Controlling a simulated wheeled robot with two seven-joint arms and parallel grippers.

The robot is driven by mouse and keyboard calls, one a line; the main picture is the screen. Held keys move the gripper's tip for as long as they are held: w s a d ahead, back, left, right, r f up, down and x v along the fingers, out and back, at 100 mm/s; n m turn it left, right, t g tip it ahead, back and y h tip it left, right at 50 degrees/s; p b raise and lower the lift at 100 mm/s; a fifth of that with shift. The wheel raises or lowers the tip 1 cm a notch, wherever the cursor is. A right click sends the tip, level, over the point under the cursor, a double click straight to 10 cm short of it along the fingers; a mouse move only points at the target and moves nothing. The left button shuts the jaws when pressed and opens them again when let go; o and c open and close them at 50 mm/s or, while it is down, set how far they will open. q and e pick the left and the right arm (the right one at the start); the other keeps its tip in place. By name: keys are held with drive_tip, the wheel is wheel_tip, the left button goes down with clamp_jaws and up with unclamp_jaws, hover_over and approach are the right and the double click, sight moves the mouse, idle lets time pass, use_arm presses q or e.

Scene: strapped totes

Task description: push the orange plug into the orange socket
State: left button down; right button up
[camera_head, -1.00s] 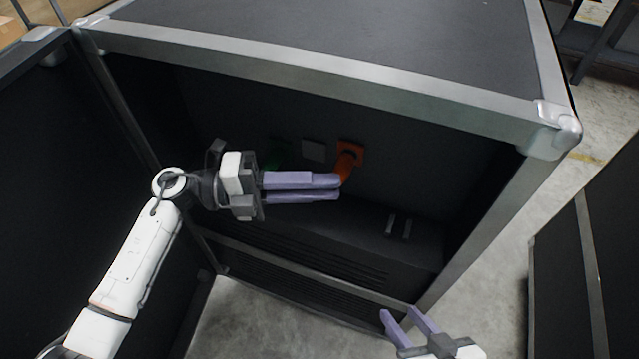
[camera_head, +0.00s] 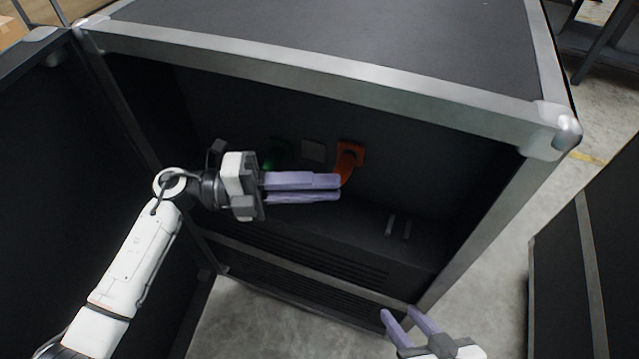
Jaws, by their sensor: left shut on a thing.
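The orange socket (camera_head: 352,150) is on the dark back panel inside the case. The orange plug (camera_head: 346,172) is at the socket's front and overlaps it in this view; I cannot tell how deep it sits. My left gripper (camera_head: 340,189) is shut on the orange plug, its purple fingers reaching in from the left. The fingers hide part of the plug. My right gripper (camera_head: 398,322) is at the bottom of the view, in front of the case's lower edge. Its two fingers are apart and nothing is between them.
A green socket (camera_head: 279,153) with a small glow and a grey square plate (camera_head: 314,150) are left of the orange socket. Two upright grey tabs (camera_head: 398,227) stand on a ledge below. The case's metal frame (camera_head: 300,72) surrounds the opening. An open door is on the left.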

use_arm(q)
drive_tip(key=shift+w+d, duration=0.1)
drive_tip(key=shift+w, duration=0.3)
idle(0.5)
drive_tip(key=c, duration=1.6)
unclamp_jaws()
drive_tip(key=a, duration=0.7)
drive_tip(key=s+a, duration=0.1)
drive_tip(key=a, duration=0.2)
drive_tip(key=shift+a, duration=0.15)
